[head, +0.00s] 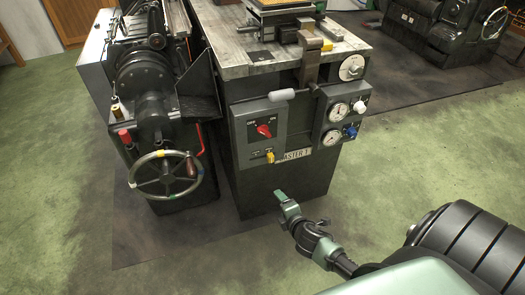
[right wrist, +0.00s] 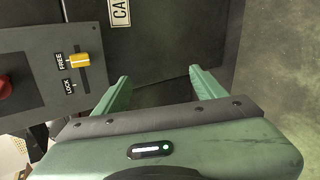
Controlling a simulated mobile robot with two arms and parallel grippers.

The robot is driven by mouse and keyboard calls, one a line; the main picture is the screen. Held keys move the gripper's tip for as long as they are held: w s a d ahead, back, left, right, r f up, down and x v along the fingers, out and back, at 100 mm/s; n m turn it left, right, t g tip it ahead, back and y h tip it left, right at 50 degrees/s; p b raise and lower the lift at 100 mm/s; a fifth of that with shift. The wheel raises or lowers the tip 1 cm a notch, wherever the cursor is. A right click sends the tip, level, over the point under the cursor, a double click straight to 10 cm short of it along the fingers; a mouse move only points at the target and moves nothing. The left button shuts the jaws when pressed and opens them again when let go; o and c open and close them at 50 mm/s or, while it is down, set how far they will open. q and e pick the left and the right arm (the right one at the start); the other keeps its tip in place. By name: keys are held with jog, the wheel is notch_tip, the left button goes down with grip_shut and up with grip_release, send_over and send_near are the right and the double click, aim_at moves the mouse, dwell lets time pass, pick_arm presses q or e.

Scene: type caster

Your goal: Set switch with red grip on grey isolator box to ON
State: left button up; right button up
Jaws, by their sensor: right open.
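The grey isolator box (head: 243,133) is on the front of the machine in the head view. Its switch with the red grip (head: 264,131) sits below small labels; I cannot tell which one it points at. In the right wrist view the red grip (right wrist: 4,87) is cut by the left edge. Below it is a yellow lever (head: 270,156) in a slot; the right wrist view shows this lever (right wrist: 80,60) beside FREE and LOCK labels. My right gripper (head: 284,199) is open and empty, below and in front of the box. My left gripper is not in view.
Gauges (head: 338,111) with white and blue knobs are right of the box. A handwheel (head: 166,175) stands at left. The green floor in front is clear.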

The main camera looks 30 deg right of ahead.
jog(key=w+r+n+t+b, duration=0.3)
jog(key=w+r+n, duration=0.15)
jog(key=r, duration=0.55)
jog(key=n+t+h+b, duration=0.1)
jog(key=n+t+b, duration=0.2)
send_near(266, 135)
jog(key=a+x, duration=0.1)
jog(key=x, duration=0.1)
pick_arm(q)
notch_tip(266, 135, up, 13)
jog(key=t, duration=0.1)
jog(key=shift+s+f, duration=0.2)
pick_arm(e)
jog(key=x, duration=0.7)
jog(key=shift+w+d, duration=0.25)
jog(key=shift+d, duration=0.2)
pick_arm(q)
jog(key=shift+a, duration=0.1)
pick_arm(e)
jog(key=c, duration=1.4)
jog(key=shift+o, duration=0.2)
